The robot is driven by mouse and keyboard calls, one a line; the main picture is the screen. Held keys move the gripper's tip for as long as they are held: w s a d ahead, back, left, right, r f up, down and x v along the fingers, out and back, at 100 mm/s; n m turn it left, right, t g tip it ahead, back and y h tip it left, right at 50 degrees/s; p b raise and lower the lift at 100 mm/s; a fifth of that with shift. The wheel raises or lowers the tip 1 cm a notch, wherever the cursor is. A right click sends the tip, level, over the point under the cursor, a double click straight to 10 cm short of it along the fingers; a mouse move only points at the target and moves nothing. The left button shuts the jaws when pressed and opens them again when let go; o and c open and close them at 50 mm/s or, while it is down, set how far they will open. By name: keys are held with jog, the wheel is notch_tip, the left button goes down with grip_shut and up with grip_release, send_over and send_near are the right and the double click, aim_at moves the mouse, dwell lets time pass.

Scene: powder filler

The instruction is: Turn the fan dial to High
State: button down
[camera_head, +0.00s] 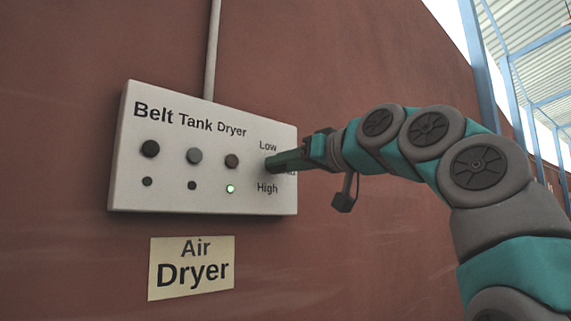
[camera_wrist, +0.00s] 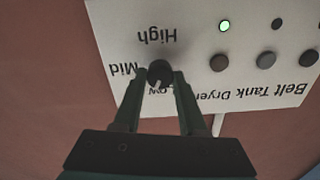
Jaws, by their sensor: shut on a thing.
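The fan dial (camera_wrist: 160,73) is a small black round knob on the white control panel, between the labels Low, Mid and High. The wrist view is upside down. A small pale mark on the dial seems to point toward the Low label, which the fingers partly cover. My gripper (camera_wrist: 161,76) has one finger on each side of the dial and is shut on it. In the head view, my gripper (camera_head: 271,163) reaches the panel from the right and hides the dial. The High label (camera_head: 267,188) shows just below the fingers.
The white panel (camera_head: 125,185) also carries Belt, Tank and Dryer buttons, with small lamps below. The lamp under Dryer (camera_head: 230,189) glows green. An Air Dryer sign (camera_head: 191,267) is on the reddish wall below. A grey pipe (camera_head: 212,50) rises above the panel.

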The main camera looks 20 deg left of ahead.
jog(key=shift+m+p, duration=0.4)
jog(key=shift+m, duration=0.5)
jog(key=m+p, duration=0.4)
jog(key=m, duration=1.7)
jog(key=shift+f, duration=0.1)
jog(key=m, duration=0.4)
jog(key=shift+m, duration=0.4)
jog(key=shift+f+m, duration=0.1)
jog(key=shift+m, duration=1.6)
